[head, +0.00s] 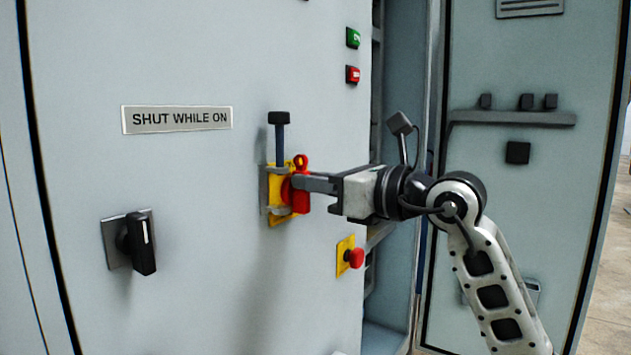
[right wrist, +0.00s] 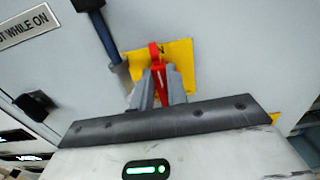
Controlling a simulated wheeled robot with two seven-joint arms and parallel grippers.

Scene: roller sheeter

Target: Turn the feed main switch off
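The feed main switch appears to be the red handle (head: 301,189) on a yellow plate (head: 278,210) on the grey cabinet door. The red handle stands about upright, with a red ring at its top. In the right wrist view the handle (right wrist: 160,80) sits between the two grey fingers of my right gripper (right wrist: 161,88). The fingers look closed on its sides. In the head view my right gripper (head: 312,184) reaches it from the right and hides part of it. My left gripper is not in view.
A blue lever with a black knob (head: 279,118) stands just above the switch. A red stop button (head: 355,258) is below right. A black rotary handle (head: 140,243) and a "SHUT WHILE ON" label (head: 178,118) are to the left. Green (head: 353,38) and red (head: 353,74) buttons are above.

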